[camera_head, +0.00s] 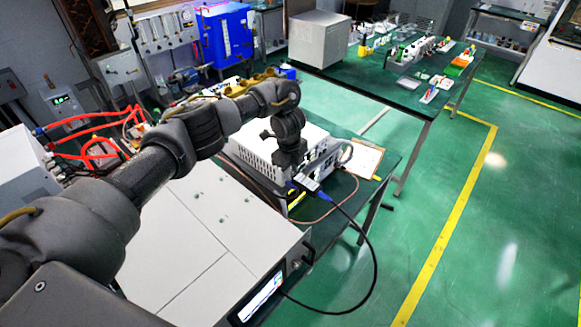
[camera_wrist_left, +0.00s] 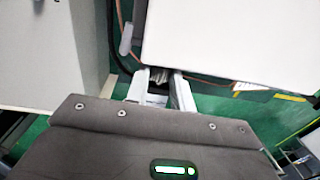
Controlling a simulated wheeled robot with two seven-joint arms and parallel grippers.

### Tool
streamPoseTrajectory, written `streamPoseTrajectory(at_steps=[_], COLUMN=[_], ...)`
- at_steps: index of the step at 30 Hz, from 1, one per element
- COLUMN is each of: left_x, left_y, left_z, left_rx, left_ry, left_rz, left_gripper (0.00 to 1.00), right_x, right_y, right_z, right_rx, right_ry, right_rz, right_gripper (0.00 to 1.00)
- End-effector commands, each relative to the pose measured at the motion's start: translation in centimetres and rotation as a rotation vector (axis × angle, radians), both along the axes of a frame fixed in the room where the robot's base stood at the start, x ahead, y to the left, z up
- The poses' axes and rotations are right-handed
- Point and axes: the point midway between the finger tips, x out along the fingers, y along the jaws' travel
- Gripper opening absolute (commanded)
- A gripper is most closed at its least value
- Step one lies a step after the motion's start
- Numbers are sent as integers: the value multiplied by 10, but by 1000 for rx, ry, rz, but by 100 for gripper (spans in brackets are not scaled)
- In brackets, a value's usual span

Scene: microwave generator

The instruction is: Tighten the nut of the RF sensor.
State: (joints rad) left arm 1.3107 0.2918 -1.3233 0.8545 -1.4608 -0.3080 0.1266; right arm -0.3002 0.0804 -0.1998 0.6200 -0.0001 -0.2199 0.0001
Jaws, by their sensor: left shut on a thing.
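My left gripper (camera_head: 300,176) reaches down at the front of a white instrument box (camera_head: 254,160), beside a small grey body with a blue-ended black cable (camera_head: 325,197), which looks like the RF sensor. The nut cannot be made out in the head view. In the left wrist view my left gripper (camera_wrist_left: 157,86) has its two pale fingers close together, shut on a small ridged pale piece (camera_wrist_left: 158,74) that looks like the nut. Most of that piece is hidden between the fingers and by the gripper body. My right gripper is not in view.
A large white cabinet (camera_head: 190,240) with a lit display stands in front of the instrument box. The black cable hangs in a loop off the green table's edge. A second green table (camera_head: 400,95) with small parts stands behind. The green floor at right is clear.

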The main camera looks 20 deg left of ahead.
Motion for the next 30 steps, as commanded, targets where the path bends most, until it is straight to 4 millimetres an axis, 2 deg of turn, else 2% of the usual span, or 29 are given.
streamPoseTrajectory(at_steps=[9,26,27,30], left_x=[2,2,2,2], left_y=[-1,-1,-1,-1], left_z=[1,0,0,0], left_rx=[24,28,28,28], left_ry=[58,72,72,72], left_rz=[0,-1,-1,-1], left_gripper=[1,1,26,39], right_x=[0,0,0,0], right_y=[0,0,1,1], right_z=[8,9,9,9], right_rx=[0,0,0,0], right_ry=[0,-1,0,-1], right_rz=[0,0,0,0], right_gripper=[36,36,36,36])
